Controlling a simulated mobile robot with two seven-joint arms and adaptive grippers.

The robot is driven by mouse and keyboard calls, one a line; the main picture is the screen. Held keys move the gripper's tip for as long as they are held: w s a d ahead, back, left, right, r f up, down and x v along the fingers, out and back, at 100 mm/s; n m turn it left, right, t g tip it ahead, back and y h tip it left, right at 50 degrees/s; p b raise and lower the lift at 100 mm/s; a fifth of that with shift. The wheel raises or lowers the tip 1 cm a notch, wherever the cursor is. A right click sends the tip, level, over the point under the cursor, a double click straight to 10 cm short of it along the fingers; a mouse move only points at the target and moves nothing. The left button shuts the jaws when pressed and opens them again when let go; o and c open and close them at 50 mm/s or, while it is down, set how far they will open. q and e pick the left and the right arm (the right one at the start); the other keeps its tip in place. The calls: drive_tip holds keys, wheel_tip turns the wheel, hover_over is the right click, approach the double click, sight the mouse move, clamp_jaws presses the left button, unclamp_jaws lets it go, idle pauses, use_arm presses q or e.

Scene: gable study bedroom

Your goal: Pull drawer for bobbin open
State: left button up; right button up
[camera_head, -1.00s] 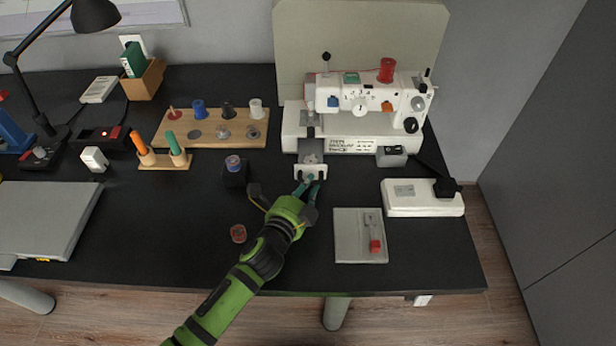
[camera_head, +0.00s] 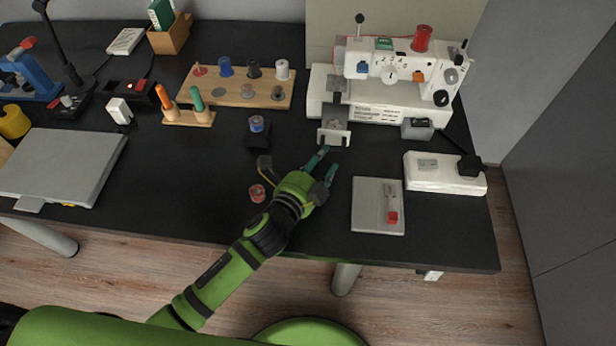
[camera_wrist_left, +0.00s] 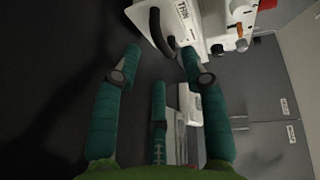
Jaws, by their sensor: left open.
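The white sewing machine (camera_head: 375,108) stands at the back right of the desk. Its small drawer, with a white front (camera_head: 333,137), sticks out toward me below the needle area. A small greyish round thing shows inside, too small to identify. My left gripper (camera_head: 328,162) is open and empty, just in front of the drawer front and apart from it. My right gripper is out of view.
A grey mat (camera_head: 365,220) with a red-tipped tool and a white pedal box (camera_head: 432,186) lie right of my gripper. A red bobbin (camera_head: 257,193) and a dark block (camera_head: 259,140) with a blue bobbin are left. A wooden spool rack (camera_head: 230,98) stands behind them.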

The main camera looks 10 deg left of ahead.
use_arm(q)
drive_tip(key=v, duration=0.8)
drive_tip(key=shift+w, duration=0.1)
